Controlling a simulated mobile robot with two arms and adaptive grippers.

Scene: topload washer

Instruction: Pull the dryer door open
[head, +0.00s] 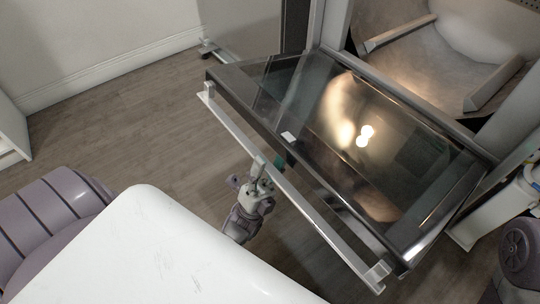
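The dryer door (340,140) is a dark glass panel in a steel frame. It is swung down and out from the dryer, open at a wide angle, and the lit interior (430,75) shows behind it. A long steel handle bar (310,207) runs along its outer edge. My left gripper (264,171) is at the middle of this bar. One finger lies over the bar, and a small green part shows on the bar's far side. How tightly the fingers close is hidden. My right gripper is not in view.
Bare wood floor (130,130) lies left of the door. A white wall (80,40) and a grey appliance side (245,35) stand behind. White shelving (10,130) is at the far left. My white body fills the bottom.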

